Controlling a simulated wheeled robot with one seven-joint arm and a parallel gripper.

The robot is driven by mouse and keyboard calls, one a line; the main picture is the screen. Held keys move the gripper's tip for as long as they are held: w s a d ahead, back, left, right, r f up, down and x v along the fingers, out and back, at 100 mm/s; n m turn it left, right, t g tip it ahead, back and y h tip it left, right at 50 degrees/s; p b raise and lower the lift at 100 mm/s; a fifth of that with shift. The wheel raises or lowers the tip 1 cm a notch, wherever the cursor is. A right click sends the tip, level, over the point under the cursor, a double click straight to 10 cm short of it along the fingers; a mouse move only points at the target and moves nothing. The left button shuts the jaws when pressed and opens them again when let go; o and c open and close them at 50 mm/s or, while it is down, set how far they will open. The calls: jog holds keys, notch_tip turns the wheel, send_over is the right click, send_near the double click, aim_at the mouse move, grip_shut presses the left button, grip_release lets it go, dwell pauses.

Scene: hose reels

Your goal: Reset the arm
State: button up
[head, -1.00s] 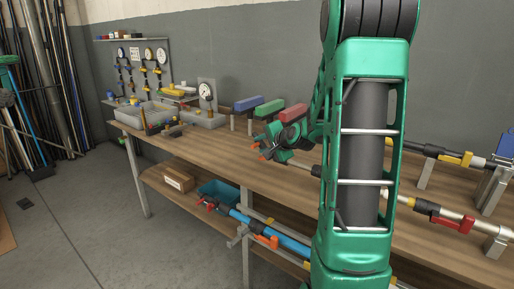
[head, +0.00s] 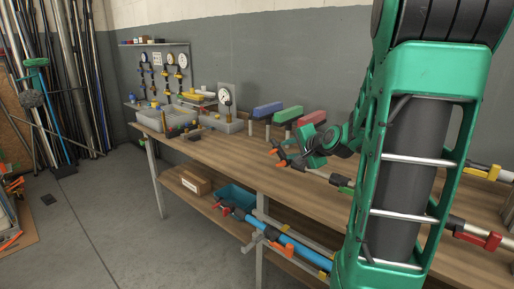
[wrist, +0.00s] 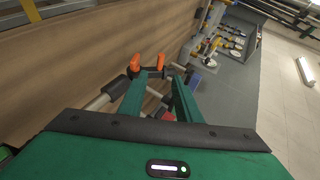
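My green arm stands large at the right of the head view. My gripper (head: 277,158) has orange fingertips and is above the wooden workbench (head: 225,150), in front of the red block on posts (head: 312,118). In the wrist view my gripper (wrist: 148,62) shows its two orange tips apart, with nothing visible held between them. The arm hides part of the bench and the pipes behind it.
Green (head: 288,114) and blue (head: 266,109) blocks stand on posts along the wall. Grey bins (head: 222,124) and a gauge (head: 224,97) are farther left. Pipes with red and yellow fittings lie at right. A lower shelf holds a cardboard box (head: 196,182).

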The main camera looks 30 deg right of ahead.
jog(key=s+a+f+n+g, duration=0.2)
jog(key=s+a+n+g, duration=0.1)
jog(key=s, duration=0.7)
jog(key=s+a+f+n+g+y, duration=0.1)
jog(key=s+a+f+n+g, duration=0.1)
jog(key=s+a+n+g, duration=0.2)
jog(key=s+a+f+n+g+y, duration=0.1)
jog(key=s+a+n+g, duration=0.3)
jog(key=s, duration=1.3)
jog(key=a+f+g, duration=0.1)
jog(key=a, duration=0.3)
jog(key=shift+f, duration=0.3)
jog(key=shift+w, duration=0.1)
jog(key=shift+w+f, duration=0.25)
jog(key=shift+w, duration=0.35)
jog(key=shift+c, duration=0.4)
